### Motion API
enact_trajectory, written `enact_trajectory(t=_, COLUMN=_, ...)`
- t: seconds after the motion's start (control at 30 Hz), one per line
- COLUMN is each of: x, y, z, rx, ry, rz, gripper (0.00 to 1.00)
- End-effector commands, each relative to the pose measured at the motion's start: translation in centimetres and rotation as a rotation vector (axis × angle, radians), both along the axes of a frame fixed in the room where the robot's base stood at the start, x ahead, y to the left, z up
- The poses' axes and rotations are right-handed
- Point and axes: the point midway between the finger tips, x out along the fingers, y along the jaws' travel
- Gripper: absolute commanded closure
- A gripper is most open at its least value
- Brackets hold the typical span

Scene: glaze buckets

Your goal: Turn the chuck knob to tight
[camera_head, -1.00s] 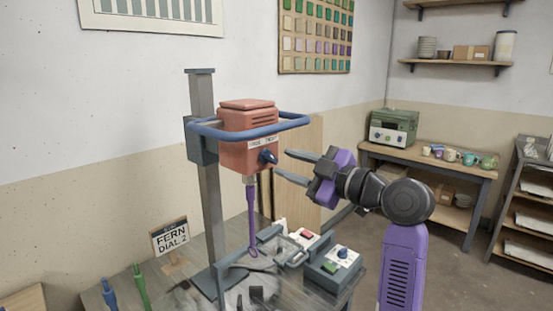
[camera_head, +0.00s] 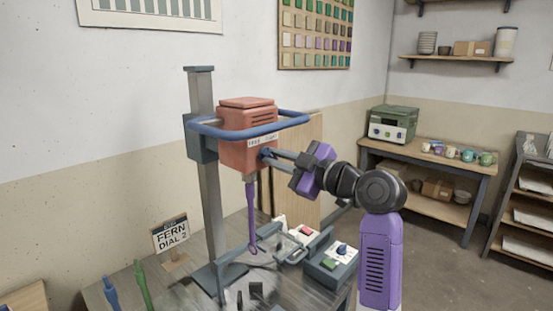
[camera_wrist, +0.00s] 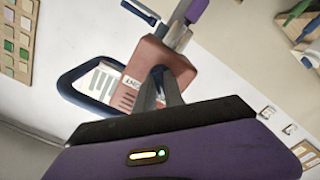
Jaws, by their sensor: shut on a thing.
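The chuck knob (camera_head: 265,152) is a small blue knob on the front of the salmon-red mixer head (camera_head: 247,130), below a white label strip (camera_head: 262,141) too small to read. My gripper (camera_head: 269,157) reaches in from the right, its two grey fingers shut on the knob and hiding most of it. The wrist view shows the fingers (camera_wrist: 160,82) closed together at the mixer head (camera_wrist: 157,58), with the knob mostly hidden between them. The knob's pointing direction cannot be told. A purple stirrer (camera_head: 251,215) hangs straight down below the head.
A blue guard rail (camera_head: 290,123) loops around the head just above my gripper. A grey column (camera_head: 205,180) stands behind. Below are a control box (camera_head: 335,262) with a blue knob and green button, and a FERN DIAL 2 sign (camera_head: 170,237). Open floor lies at right.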

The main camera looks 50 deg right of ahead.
Motion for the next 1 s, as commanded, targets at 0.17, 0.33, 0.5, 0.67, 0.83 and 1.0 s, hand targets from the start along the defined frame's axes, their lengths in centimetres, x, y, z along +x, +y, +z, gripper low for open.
enact_trajectory(t=0.17, x=-0.02, y=0.01, z=-0.05, rx=0.013, ry=0.002, rz=0.0, gripper=1.0)
enact_trajectory(t=0.33, x=-0.02, y=0.0, z=-0.04, rx=0.068, ry=0.005, rz=0.0, gripper=1.0)
enact_trajectory(t=0.5, x=-0.01, y=0.01, z=-0.04, rx=0.176, ry=0.01, rz=0.0, gripper=1.0)
enact_trajectory(t=0.67, x=0.0, y=0.0, z=0.03, rx=0.317, ry=0.015, rz=0.0, gripper=1.0)
enact_trajectory(t=0.83, x=-0.01, y=-0.01, z=0.01, rx=0.48, ry=0.021, rz=-0.002, gripper=1.0)
enact_trajectory(t=1.0, x=-0.02, y=-0.01, z=0.06, rx=0.642, ry=0.026, rz=-0.001, gripper=1.0)
